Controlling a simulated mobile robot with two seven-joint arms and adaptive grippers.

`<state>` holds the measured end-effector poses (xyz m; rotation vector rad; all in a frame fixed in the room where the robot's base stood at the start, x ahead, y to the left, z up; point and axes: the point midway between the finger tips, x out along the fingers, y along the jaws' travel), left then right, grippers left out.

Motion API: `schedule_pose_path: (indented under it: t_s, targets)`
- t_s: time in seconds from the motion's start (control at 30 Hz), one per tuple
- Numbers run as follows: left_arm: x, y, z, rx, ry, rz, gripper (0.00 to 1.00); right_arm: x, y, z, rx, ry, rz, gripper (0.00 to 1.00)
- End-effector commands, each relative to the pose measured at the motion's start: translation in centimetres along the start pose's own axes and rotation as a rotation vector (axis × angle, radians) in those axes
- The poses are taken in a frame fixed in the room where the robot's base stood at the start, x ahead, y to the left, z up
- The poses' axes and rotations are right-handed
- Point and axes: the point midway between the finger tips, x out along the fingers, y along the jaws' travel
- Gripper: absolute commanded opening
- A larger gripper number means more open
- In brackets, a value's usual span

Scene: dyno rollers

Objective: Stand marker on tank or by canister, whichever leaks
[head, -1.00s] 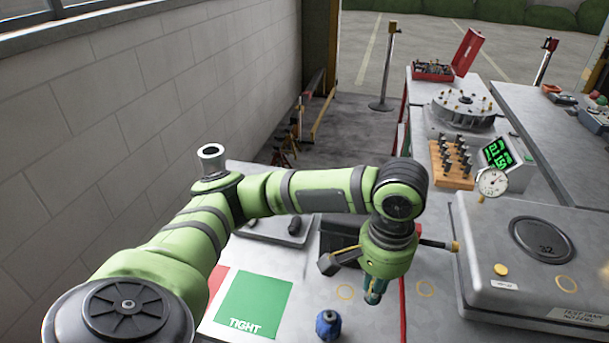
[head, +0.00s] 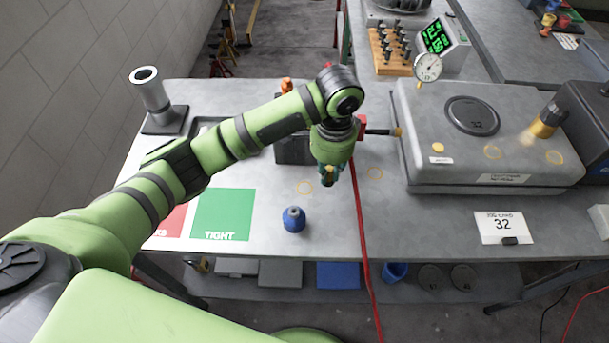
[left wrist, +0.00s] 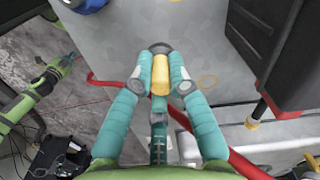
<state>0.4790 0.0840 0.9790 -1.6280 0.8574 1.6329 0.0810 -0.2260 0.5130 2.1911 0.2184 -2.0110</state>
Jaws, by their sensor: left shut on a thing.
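My left gripper (head: 328,175) is shut on a small yellow piece with a dark end (left wrist: 160,75), above the bench between two orange rings. I cannot tell whether this piece is the marker. The grey tank (head: 425,165), with a round cap marked 32, stands right of the gripper. A dark container (head: 293,150), perhaps the canister, is partly hidden behind my gripper. A blue piece with a dark top (head: 293,220) stands on the bench in front. A green arm with a teal end (left wrist: 68,62), seemingly my right gripper, shows in the left wrist view; its fingers are unclear.
A green TIGHT mat (head: 223,215) lies left of the blue piece, beside a red mat (head: 170,222). A red cable (head: 362,230) crosses the bench and hangs over its front edge. A brass-and-black piece (head: 545,122) tilts above the tank's right end.

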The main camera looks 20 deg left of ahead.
Motion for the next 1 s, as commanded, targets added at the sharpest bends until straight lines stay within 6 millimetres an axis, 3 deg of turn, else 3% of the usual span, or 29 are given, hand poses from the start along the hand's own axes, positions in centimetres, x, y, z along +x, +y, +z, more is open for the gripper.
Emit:
schedule_pose_path:
  t_s: [0.1,0.3,0.43,0.7,1.0]
  targets:
    - [1.4,-2.1,2.0,-0.005,-0.005,0.0,0.0,-1.1,0.1,-0.1,0.0,0.0,0.001,0.0]
    - [3.2,-4.1,3.7,-0.003,-0.001,0.0,0.0,-1.7,0.1,-0.2,0.0,0.001,0.0,0.0]
    - [4.0,-4.4,4.0,0.0,-0.001,0.001,0.0,-1.9,0.1,-0.2,0.0,0.002,0.0,0.0]
    - [7.4,-4.4,4.0,-0.001,-0.001,0.0,0.0,-3.0,0.0,-0.5,0.001,0.004,-0.001,0.0]
    - [7.7,-4.4,4.0,0.0,0.001,-0.001,0.0,-2.8,-0.5,-0.7,0.003,0.008,-0.007,0.0]
